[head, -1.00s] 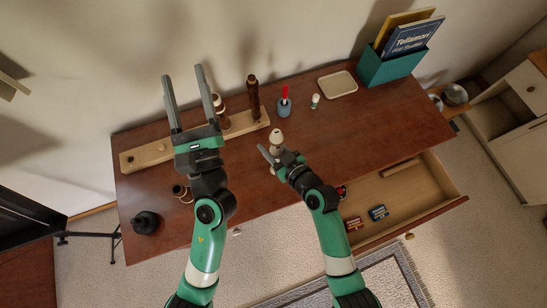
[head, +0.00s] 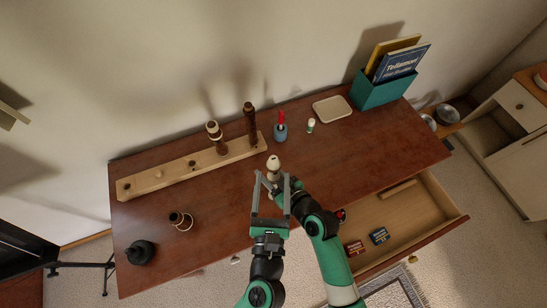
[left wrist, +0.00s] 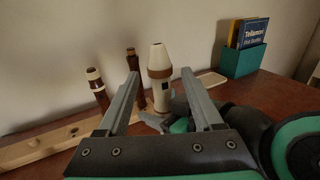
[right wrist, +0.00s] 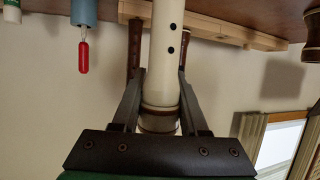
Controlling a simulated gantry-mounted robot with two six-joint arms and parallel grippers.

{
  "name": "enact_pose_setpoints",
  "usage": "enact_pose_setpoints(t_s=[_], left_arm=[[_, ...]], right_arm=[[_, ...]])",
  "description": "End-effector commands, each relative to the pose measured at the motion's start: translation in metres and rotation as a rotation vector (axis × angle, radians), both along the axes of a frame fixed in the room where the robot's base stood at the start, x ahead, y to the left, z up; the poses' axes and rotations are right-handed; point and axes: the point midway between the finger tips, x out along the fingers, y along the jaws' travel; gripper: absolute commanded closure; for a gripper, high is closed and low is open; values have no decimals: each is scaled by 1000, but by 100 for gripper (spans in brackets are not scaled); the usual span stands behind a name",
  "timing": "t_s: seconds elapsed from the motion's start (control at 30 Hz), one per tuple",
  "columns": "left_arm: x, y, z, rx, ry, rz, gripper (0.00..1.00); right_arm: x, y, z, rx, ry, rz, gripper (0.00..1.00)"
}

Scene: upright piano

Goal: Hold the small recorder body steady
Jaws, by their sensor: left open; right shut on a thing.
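The small recorder body (head: 273,163) is a cream tube. In the left wrist view it stands upright between and beyond my left fingers, with a brown band (left wrist: 159,73). My right gripper (right wrist: 160,90) is shut on it; the right wrist view shows two dark holes in the cream tube (right wrist: 166,35). In the head view the grip is partly hidden behind my left gripper. My left gripper (head: 271,178) is open, its fingers pointing at the recorder body. I cannot tell whether they touch it.
A wooden stand (head: 165,177) bears two brown wooden pieces (head: 215,137). A grey-blue cup with a red item (head: 280,131), a small bottle (head: 310,125) and a cream tray (head: 332,110) stand behind. A brown ringed piece (head: 180,220) and a black object (head: 140,252) are left. The drawer (head: 405,205) is open.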

Motion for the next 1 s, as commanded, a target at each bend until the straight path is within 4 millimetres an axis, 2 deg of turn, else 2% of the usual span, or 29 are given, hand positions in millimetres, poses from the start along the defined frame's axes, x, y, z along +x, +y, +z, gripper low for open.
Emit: enact_pose_setpoints(t_s=[0.1, 0.3, 0.5, 0.73, 0.77, 1.0], left_arm=[[29, 0, 1, -1, -2, 5, 33], [66, -3, 1, 0, -1, 3, 33], [82, -4, 1, -1, -1, 1, 33], [83, -4, 0, -1, -1, 1, 33], [83, -4, 0, -1, -1, 1, 34], [83, -4, 0, -1, -1, 1, 78]], right_arm=[[0, 0, -1, 0, 2, 1, 100], [0, 0, -1, 0, 1, 1, 100], [0, 0, -1, -1, 1, 0, 100], [0, 0, 0, -1, 1, 0, 100], [0, 0, 0, -1, 1, 0, 100], [0, 0, 0, -1, 1, 0, 100]])
